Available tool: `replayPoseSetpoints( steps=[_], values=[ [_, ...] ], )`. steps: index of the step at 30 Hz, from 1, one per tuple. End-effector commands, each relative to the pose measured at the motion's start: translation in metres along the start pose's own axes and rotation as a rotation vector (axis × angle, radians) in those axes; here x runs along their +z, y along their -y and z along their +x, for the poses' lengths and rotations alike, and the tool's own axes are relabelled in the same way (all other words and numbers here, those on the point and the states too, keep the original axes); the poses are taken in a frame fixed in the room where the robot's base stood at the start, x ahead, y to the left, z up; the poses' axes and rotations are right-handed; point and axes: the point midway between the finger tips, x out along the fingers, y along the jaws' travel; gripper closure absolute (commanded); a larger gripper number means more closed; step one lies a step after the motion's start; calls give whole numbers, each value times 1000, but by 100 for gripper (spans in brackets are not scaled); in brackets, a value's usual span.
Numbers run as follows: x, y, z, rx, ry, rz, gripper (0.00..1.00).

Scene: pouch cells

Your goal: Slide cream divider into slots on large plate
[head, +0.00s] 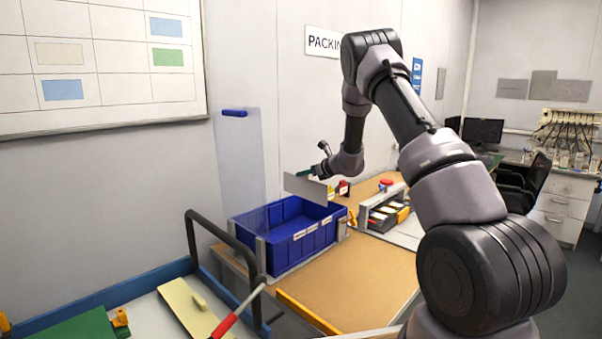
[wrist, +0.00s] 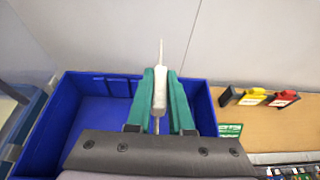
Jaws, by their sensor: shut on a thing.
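The divider's lower edge appears clear of the bin in the head view. A large plate with slots is not clearly identifiable. A cream plate with a handle (head: 188,308) lies on the front-left bench.
A clear panel with a blue handle (head: 238,150) stands upright at the bin's left. Grey brackets hold the bin's corners. A rack of small parts (head: 385,208) stands right of it. A red-handled tool (head: 226,325) lies in front. Brown tabletop (head: 350,285) is free before the bin.

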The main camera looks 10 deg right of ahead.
Motion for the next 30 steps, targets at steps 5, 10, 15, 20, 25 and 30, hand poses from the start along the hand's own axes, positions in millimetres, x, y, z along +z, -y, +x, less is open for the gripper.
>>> replayPoseSetpoints(
  steps=[5, 10, 15, 20, 25, 30],
  values=[
    [9, 3, 16, 14, -3, -16, 100],
    [10, 3, 18, 14, -4, -16, 100],
    [10, 4, 17, 14, -4, -16, 100],
    [4, 4, 19, 14, -6, -16, 100],
    [-9, 4, 24, 14, -6, -15, 100],
    [-25, 4, 31, 14, -6, -16, 100]
  ],
)
